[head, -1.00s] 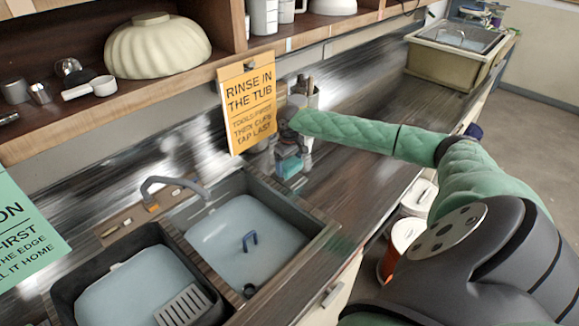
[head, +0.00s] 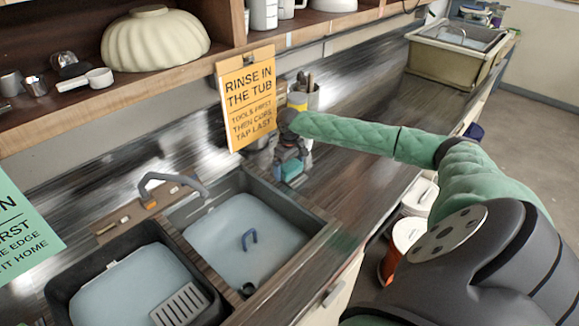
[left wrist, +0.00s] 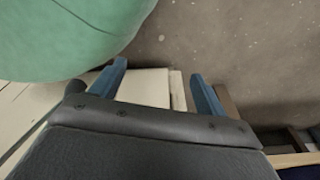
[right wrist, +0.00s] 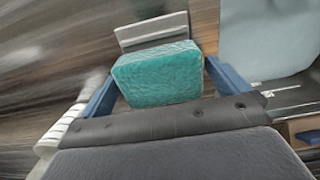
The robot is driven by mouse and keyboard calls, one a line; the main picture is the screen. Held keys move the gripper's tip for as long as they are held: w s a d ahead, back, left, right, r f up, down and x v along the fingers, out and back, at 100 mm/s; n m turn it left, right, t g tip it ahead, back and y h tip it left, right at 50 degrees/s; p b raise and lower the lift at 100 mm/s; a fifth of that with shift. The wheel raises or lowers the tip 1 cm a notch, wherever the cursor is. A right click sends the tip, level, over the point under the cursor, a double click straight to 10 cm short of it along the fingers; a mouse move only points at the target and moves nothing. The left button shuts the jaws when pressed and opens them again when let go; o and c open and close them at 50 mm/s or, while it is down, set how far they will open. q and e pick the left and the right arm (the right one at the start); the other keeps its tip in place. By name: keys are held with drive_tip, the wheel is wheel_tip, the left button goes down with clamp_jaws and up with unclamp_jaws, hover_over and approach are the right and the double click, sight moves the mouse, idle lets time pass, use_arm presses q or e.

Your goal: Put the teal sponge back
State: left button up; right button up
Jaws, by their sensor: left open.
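The teal sponge (right wrist: 160,75) fills the space between the two blue fingers of my right gripper (right wrist: 161,70) in the right wrist view. Its sides meet the fingertips. In the head view the sponge (head: 291,171) shows just below my right gripper (head: 290,152), over the counter to the right of the tub (head: 318,222); the wrist partly hides the fingers. I cannot tell whether the sponge touches the counter. My left gripper (left wrist: 157,75) is open and empty in the left wrist view, over the floor, away from the sinks.
A pale grey flat piece (right wrist: 152,30) lies beyond the sponge. An orange sign (head: 248,95) hangs behind my right gripper. Tool containers (head: 312,98) stand close by. A faucet (head: 172,182) and a second basin (head: 60,296) are to the left.

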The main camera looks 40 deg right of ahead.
sight(289, 165)
drive_tip(key=shift+r, duration=0.1)
drive_tip(key=shift+r, duration=0.25)
drive_tip(key=shift+r+p, duration=0.25)
drive_tip(key=shift+p, duration=0.2)
wheel_tip(289, 165, up, 4)
drive_tip(key=p, duration=0.4)
drive_tip(key=shift+r, duration=0.2)
wheel_tip(289, 165, up, 4)
drive_tip(key=p, duration=0.3)
drive_tip(key=shift+r, duration=0.2)
use_arm(q)
drive_tip(key=s+a+r, duration=0.2)
drive_tip(key=s+r, duration=0.1)
drive_tip(key=s, duration=0.7)
drive_tip(key=shift+s+r+g, duration=0.15)
drive_tip(key=shift+g, duration=0.25)
use_arm(e)
drive_tip(key=shift+r, duration=1.1)
use_arm(q)
drive_tip(key=shift+d, duration=0.1)
